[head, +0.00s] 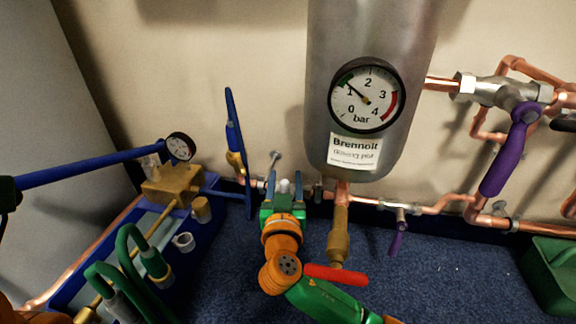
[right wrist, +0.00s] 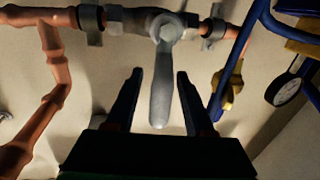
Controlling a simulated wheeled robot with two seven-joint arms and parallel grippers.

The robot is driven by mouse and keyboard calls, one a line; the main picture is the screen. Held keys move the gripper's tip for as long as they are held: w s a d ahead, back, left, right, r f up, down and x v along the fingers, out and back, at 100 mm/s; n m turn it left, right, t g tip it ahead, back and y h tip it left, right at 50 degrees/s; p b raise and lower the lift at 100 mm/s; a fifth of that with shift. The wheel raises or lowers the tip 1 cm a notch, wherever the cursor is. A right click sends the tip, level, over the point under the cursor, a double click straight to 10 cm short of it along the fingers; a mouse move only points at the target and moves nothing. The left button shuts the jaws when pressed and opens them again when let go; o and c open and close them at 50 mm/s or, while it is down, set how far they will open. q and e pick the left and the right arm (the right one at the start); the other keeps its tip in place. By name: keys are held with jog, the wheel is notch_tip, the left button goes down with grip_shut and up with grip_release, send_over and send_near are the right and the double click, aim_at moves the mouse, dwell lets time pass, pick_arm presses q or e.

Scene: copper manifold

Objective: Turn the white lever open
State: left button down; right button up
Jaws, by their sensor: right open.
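The white lever (right wrist: 160,92) sits on a valve in the copper pipe and looks pale grey in the right wrist view. It stands about square to the pipe, its free end toward my right gripper (right wrist: 160,73). The gripper is open, with one dark finger on each side of the lever and a visible gap on both sides. In the head view my right gripper (head: 282,182) is by the pipe left of the tank, and a small part of the white lever (head: 284,186) shows between its fingers. My left gripper is not in view.
A silver tank with a gauge (head: 367,95) stands just right of my gripper. A red lever (head: 336,274) lies close beside my right arm. Purple levers (head: 508,150) are at the right. A blue lever (head: 236,135) and brass fittings (head: 172,185) are at the left.

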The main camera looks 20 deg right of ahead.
grip_shut()
dwell(1.5)
